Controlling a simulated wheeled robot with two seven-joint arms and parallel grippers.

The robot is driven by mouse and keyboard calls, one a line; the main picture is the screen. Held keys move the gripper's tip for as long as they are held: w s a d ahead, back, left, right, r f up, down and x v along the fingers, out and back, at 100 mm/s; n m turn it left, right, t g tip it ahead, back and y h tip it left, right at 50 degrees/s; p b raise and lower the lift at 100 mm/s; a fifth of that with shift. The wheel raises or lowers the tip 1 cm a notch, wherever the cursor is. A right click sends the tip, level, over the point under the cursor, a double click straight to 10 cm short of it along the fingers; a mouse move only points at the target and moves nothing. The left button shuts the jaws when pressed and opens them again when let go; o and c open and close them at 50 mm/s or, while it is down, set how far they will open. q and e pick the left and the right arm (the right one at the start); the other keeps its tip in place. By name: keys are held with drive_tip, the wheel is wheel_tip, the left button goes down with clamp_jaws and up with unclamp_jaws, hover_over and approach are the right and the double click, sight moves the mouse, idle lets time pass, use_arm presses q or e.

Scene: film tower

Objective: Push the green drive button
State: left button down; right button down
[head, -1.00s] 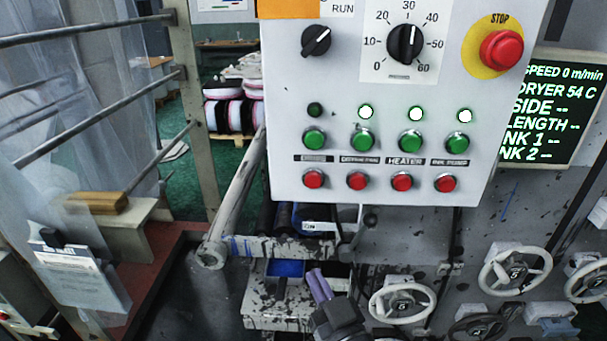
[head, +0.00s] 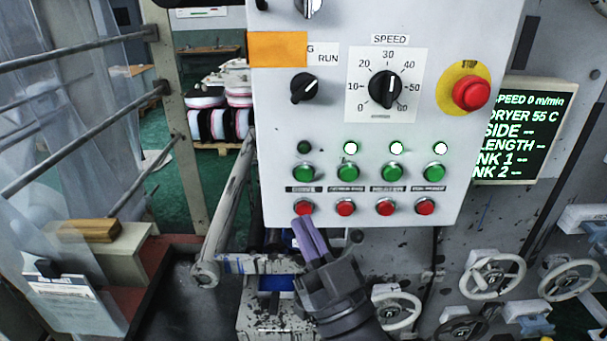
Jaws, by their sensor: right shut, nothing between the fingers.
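The green drive button (head: 303,172) is the leftmost of the row of green buttons on the white control panel (head: 450,205). The small lamp above it (head: 304,147) is dark, while the other lamps in that row are lit. A red button (head: 304,208) sits directly below it. My right gripper (head: 305,228) is shut and empty, its purple fingers pointing up. The fingertips overlap the lower edge of that red button in the picture, below the green one; I cannot tell whether they touch the panel. My left gripper is not in view.
A red stop button (head: 471,93) on yellow and a speed dial (head: 385,90) sit higher on the panel. A display (head: 520,130) reads speed 0 m/min. Handwheels (head: 493,274) stand at lower right. A metal bar (head: 226,205) slants left of the panel.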

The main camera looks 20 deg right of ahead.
sight(304, 174)
drive_tip(key=w, duration=0.2)
drive_tip(key=w+d+b, duration=0.1)
drive_tip(key=w, duration=0.2)
drive_tip(key=w+d, duration=0.1)
drive_tip(key=w, duration=0.2)
drive_tip(key=shift+d+b, duration=0.2)
drive_tip(key=shift+b, duration=0.15)
drive_tip(key=shift+w, duration=0.1)
idle(1.5)
drive_tip(key=shift+w+d, duration=0.1)
drive_tip(key=shift+w, duration=0.2)
